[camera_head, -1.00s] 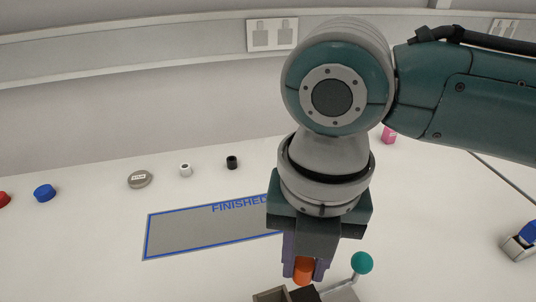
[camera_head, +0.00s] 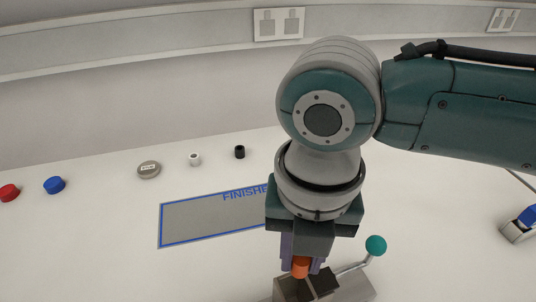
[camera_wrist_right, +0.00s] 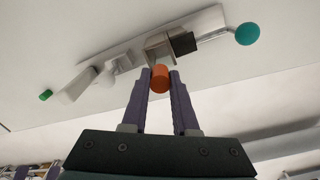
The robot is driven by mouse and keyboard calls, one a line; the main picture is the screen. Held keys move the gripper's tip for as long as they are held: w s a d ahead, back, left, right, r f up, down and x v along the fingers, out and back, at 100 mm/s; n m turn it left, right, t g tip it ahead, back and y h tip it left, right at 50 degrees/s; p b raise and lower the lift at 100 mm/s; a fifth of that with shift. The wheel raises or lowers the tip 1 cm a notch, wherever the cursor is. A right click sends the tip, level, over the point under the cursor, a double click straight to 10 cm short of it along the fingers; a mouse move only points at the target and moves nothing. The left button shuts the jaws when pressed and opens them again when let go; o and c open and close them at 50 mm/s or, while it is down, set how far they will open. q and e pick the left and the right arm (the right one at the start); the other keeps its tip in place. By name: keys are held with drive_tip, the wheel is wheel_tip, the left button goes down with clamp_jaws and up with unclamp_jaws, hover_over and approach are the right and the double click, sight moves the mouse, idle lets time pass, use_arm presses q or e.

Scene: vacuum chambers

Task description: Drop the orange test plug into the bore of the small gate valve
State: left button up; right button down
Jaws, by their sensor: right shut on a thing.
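My right gripper (camera_head: 301,264) points down and is shut on the orange test plug (camera_head: 300,267). In the right wrist view the orange plug (camera_wrist_right: 160,77) sits between the two purple fingertips (camera_wrist_right: 160,85). What looks like the small gate valve, a grey and dark block (camera_head: 318,284) with a teal-ball lever (camera_head: 376,245), is at the bottom of the head view, close below the plug. In the wrist view its grey block (camera_wrist_right: 160,47) is just beyond the plug. I cannot make out the bore or whether the plug touches the valve. My left gripper is not in view.
A blue-bordered mat (camera_head: 205,222) marked FINISHED lies left of my right arm. Behind it stand a grey disc (camera_head: 149,170), a white ring (camera_head: 194,159) and a black piece (camera_head: 239,152). Blue (camera_head: 54,185) and red (camera_head: 9,193) caps are far left.

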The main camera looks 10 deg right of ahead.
drive_tip(key=shift+f+b, duration=0.85)
drive_tip(key=shift+f, duration=0.45)
drive_tip(key=shift+s+d+f+b, duration=0.15)
drive_tip(key=shift+f+b, duration=0.7)
drive_tip(key=shift+f, duration=0.45)
drive_tip(key=shift+w+d+f+b, duration=0.15)
drive_tip(key=shift+f+b, duration=0.65)
drive_tip(key=shift+f, duration=0.5)
drive_tip(key=shift+d+f, duration=0.1)
drive_tip(key=c, duration=0.9)
unclamp_jaws()
drive_tip(key=shift+o, duration=1.5)
drive_tip(key=r, duration=0.3)
drive_tip(key=r+p, duration=0.1)
drive_tip(key=r, duration=0.7)
drive_tip(key=shift+w+a, duration=0.1)
drive_tip(key=shift+a, duration=0.3)
drive_tip(key=shift+r, duration=0.2)
